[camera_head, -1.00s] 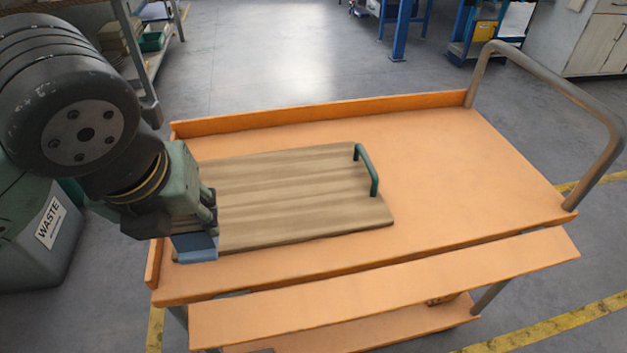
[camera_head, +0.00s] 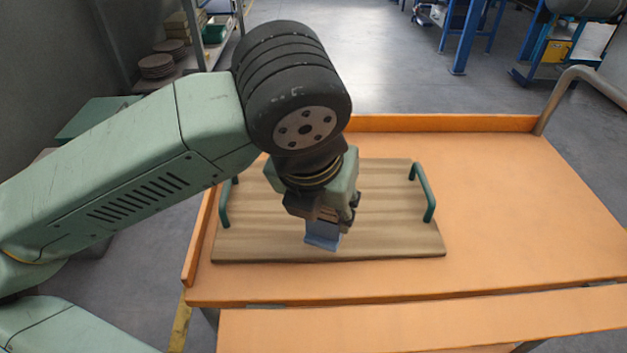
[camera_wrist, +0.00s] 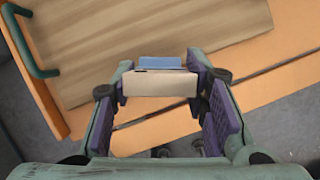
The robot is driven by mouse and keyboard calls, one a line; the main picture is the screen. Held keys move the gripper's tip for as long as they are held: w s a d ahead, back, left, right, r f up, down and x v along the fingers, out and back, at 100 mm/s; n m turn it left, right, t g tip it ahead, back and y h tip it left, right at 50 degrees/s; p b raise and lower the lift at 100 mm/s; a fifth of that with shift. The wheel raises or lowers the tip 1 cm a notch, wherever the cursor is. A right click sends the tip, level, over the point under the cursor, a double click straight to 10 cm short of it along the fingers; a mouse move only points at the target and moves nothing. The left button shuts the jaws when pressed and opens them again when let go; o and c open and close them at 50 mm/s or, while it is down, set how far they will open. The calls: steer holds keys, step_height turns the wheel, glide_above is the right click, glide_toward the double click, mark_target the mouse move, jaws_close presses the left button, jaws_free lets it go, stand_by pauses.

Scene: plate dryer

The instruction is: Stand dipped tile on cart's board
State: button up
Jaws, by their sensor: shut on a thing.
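My gripper (camera_head: 328,217) is shut on the tile (camera_head: 322,237) and points down over the wooden board. The tile is cream on its upper part, seen in the wrist view (camera_wrist: 160,85), and blue on its lower part. It is held about upright, blue end down, near the middle of the board's front half. I cannot tell whether its lower edge touches the board. The board (camera_head: 400,220) lies flat on the orange cart (camera_head: 520,210) and has a green handle at each end. No other tile shows on it.
The green handles (camera_head: 424,192) rise from the board's right and left ends (camera_head: 224,203). The cart has a raised back lip (camera_head: 440,123) and a grey push bar (camera_head: 570,85) at right. The cart top right of the board is clear.

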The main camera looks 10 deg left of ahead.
steer(key=w+a+f+p, duration=0.1)
steer(key=w+a, duration=0.1)
steer(key=w, duration=0.1)
steer(key=w+a+f+p, duration=0.1)
steer(key=w+a, duration=0.2)
steer(key=w, duration=0.1)
steer(key=w+a+f+p, duration=0.1)
steer(key=w+a+f, duration=0.1)
steer(key=w+a, duration=0.1)
steer(key=shift+w+f+p, duration=0.1)
steer(key=shift+w+p, duration=0.25)
steer(key=shift+w, duration=0.05)
steer(key=shift+f, duration=0.3)
steer(key=shift+f+b, duration=0.2)
steer(key=shift+b, duration=0.2)
steer(key=o, duration=1.2)
steer(key=shift+r, duration=0.1)
steer(key=shift+a+r+p, duration=0.1)
steer(key=shift+r+p, duration=0.2)
steer(key=shift+p, duration=0.1)
steer(key=b+v, duration=0.1)
steer(key=v, duration=1)
steer(key=shift+s+r, duration=0.1)
steer(key=shift+r, duration=0.25)
